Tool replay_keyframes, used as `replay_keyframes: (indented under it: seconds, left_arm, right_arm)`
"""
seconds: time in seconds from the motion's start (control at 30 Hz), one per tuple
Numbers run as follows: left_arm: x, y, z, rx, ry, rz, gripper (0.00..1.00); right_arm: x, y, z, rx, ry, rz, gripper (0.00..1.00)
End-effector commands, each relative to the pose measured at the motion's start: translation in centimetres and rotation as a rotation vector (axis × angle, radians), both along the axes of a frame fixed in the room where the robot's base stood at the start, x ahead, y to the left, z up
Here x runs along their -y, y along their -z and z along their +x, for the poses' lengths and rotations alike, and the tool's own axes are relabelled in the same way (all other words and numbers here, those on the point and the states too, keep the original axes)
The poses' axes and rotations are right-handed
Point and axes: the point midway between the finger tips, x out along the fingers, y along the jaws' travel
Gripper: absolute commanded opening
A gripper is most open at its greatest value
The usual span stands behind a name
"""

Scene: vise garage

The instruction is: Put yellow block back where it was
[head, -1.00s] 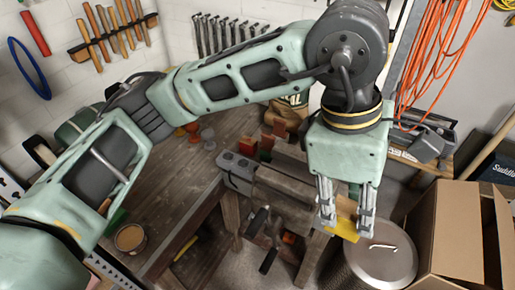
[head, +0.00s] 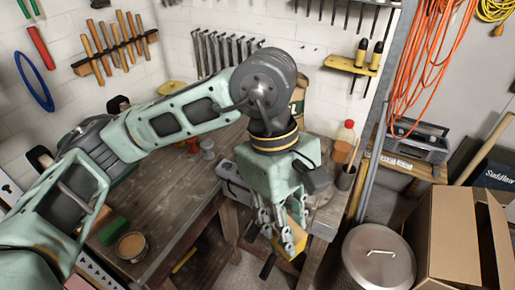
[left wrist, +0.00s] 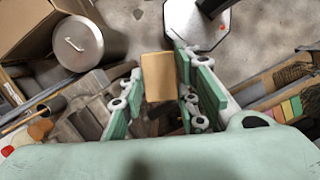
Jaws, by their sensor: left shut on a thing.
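My left gripper (head: 283,240) is shut on the yellow block (head: 296,236) and holds it in the air near the workbench's front right corner. In the left wrist view the block (left wrist: 158,80) shows as a tan-yellow slab between the two green-padded fingers (left wrist: 155,95). The workbench (head: 180,190) is dark wood. A grey part of the vise (head: 228,170) shows at its front edge, and my gripper hides much of the rest. My right gripper is in neither view.
A lidded metal bin (head: 378,258) and an open cardboard box (head: 460,235) stand on the floor at right. A red-capped bottle (head: 345,130) and a tool cup (head: 346,176) stand at the bench's back right. Several coloured blocks (left wrist: 285,108) show at right in the wrist view.

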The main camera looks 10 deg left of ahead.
Motion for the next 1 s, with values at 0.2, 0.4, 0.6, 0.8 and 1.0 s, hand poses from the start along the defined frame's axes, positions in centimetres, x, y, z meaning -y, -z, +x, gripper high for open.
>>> replay_keyframes:
  seconds: [0.2,0.4,0.6,0.8,1.0]
  left_arm:
    - [-6.2,3.2,0.8,-0.007,0.256,0.005,0.03]
    - [-11.6,5.8,1.5,-0.006,0.503,0.005,0.03]
    - [-15.8,7.9,2.1,-0.005,0.702,0.004,0.03]
    - [-19.0,9.5,2.5,-0.005,0.856,0.005,0.03]
    - [-18.8,9.3,2.6,0.001,0.855,0.006,0.03]
  right_arm:
    - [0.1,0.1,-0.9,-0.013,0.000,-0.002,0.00]
    - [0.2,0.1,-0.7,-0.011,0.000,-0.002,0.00]
    - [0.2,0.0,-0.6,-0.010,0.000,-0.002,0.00]
    - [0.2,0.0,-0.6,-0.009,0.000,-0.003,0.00]
    - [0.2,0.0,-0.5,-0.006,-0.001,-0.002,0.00]
